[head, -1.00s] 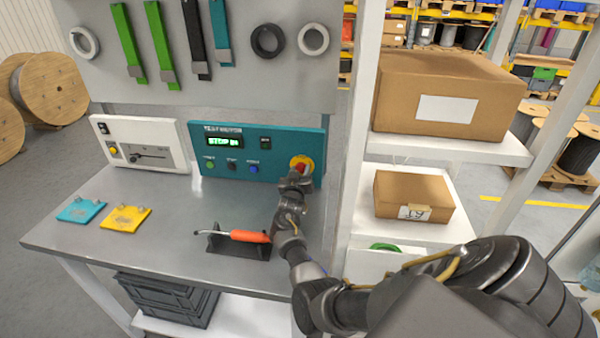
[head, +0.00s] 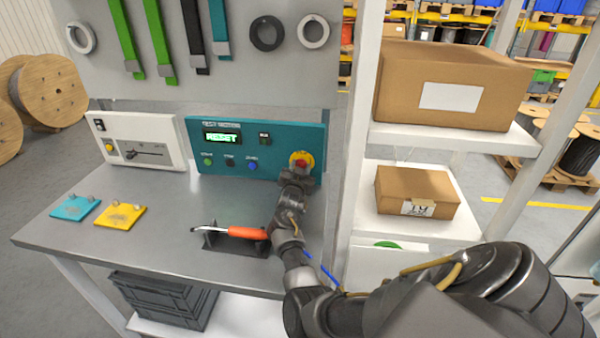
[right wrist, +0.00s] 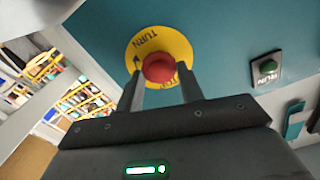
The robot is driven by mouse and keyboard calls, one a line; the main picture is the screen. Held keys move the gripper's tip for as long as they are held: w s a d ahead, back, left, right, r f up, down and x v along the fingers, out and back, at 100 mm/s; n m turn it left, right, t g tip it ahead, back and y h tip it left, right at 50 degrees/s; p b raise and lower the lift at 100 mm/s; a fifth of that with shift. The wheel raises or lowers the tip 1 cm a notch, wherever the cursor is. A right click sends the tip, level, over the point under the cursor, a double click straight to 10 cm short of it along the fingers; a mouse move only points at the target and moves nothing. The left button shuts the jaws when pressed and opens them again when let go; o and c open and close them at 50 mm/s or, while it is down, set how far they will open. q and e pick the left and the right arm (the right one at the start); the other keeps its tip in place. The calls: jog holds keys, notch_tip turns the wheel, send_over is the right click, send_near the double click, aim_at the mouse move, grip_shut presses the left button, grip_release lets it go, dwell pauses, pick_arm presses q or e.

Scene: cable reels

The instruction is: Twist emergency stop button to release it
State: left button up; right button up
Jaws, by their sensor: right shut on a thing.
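The red emergency stop button (head: 301,159) sits on a round yellow plate at the right end of the teal control panel (head: 220,170). In the right wrist view the red button (right wrist: 158,68) shows head-on, with "TURN" and an arrow on the yellow plate (right wrist: 150,42). My right gripper (head: 299,170) is at the panel. In the right wrist view its two fingers (right wrist: 161,80) stand on either side of the button, shut on it. The panel's lit green display (head: 222,137) seems to read "RESET". My left gripper is not in view.
A stand with an orange-handled tool (head: 248,232) is on the bench just left of my right forearm. Teal (head: 75,208) and yellow (head: 120,216) plates lie further left. A white shelf post (head: 358,130) stands close on the right.

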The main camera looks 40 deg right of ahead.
jog(key=shift+m+b, duration=0.6)
jog(key=shift+m, duration=0.4)
jog(key=shift+r, duration=0.1)
jog(key=o, duration=1)
jog(key=shift+d, duration=0.1)
jog(key=shift+s+a+f, duration=0.25)
jog(key=shift+s+a, duration=0.05)
jog(key=shift+a, duration=0.15)
jog(key=b+v, duration=0.2)
jog(key=v, duration=0.4)
jog(key=shift+s+a+r, duration=0.15)
